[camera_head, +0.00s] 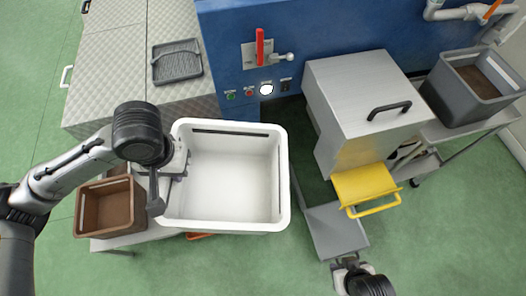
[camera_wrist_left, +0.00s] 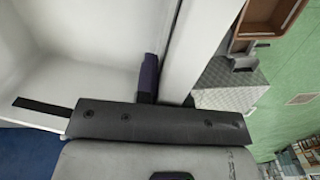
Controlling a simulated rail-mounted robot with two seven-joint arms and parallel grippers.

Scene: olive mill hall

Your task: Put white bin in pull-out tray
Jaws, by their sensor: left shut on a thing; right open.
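The white bin (camera_head: 232,178) is empty and hangs upright in the middle of the head view. My left gripper (camera_head: 176,172) is shut on its left wall. In the left wrist view the white bin (camera_wrist_left: 75,50) fills the upper left, with my left gripper (camera_wrist_left: 165,98) across its wall. The pull-out tray (camera_head: 338,236) appears to be the flat grey plate standing out low beneath the metal housing, right of the bin. It looks bare. My right gripper (camera_head: 346,262) is open and empty near the tray's front edge.
A metal housing (camera_head: 360,95) with a yellow handled flap (camera_head: 364,186) stands behind the tray. A brown bin (camera_head: 108,206) is at left on a low stand. A grey bin (camera_head: 472,85) stands at right. A blue machine wall with a red lever (camera_head: 260,48) is behind.

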